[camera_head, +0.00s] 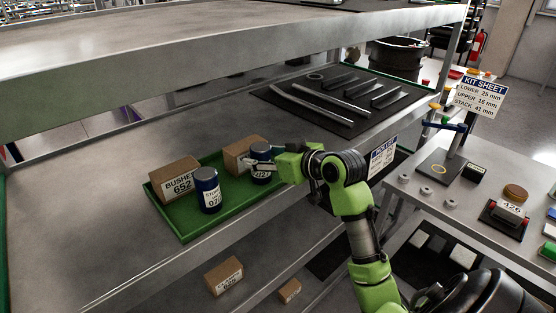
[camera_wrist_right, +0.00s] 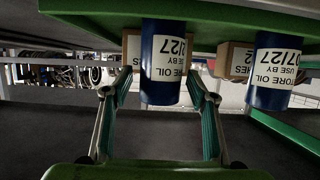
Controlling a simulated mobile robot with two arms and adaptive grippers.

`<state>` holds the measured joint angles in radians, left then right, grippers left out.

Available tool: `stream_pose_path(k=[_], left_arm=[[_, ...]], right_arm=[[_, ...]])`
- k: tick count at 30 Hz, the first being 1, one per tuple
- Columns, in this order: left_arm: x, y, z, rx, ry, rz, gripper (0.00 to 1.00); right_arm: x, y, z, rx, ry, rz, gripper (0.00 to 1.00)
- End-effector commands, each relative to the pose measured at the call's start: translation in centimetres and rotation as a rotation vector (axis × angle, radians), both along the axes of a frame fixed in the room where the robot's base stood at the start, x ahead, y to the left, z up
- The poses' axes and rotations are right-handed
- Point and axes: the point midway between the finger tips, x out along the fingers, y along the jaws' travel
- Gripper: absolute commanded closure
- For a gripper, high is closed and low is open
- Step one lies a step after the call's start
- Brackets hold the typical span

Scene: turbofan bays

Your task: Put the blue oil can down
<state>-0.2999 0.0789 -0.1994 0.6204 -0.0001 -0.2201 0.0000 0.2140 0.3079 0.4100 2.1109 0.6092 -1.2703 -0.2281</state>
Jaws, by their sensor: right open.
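A blue oil can (camera_head: 261,151) with a white label stands upright in the green tray (camera_head: 187,233), at the tray's right end. It also shows in the right wrist view (camera_wrist_right: 163,92), which is upside down. My right gripper (camera_head: 262,163) is open at this can, with one finger on either side of it; the wrist view shows a gap beside the can. A second blue oil can (camera_head: 208,188) stands in the tray to the left, and it shows at the right of the wrist view (camera_wrist_right: 270,98). My left gripper is not in view.
Two cardboard boxes, one marked BUSHES (camera_head: 176,178) and another (camera_head: 240,153), stand behind the cans in the tray. A dark mat (camera_head: 335,108) with metal rods lies farther right on the shelf. An upper shelf (camera_head: 230,65) overhangs. Bare shelf lies left of the tray.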

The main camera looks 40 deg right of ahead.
Motion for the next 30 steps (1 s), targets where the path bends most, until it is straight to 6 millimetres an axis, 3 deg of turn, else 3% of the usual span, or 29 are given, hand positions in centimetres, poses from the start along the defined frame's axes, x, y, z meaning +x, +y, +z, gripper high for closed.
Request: stream_pose_path(k=[9,15,30], left_arm=[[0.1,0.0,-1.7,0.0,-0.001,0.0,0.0],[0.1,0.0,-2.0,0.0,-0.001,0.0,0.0],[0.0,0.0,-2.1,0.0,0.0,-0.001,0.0]], right_arm=[[-6.2,-0.5,2.4,-0.006,-0.001,-0.001,0.47],[-8.8,-0.7,3.6,-0.004,0.0,-0.001,0.47],[-9.5,-0.7,3.9,-0.001,0.001,0.0,0.47]])
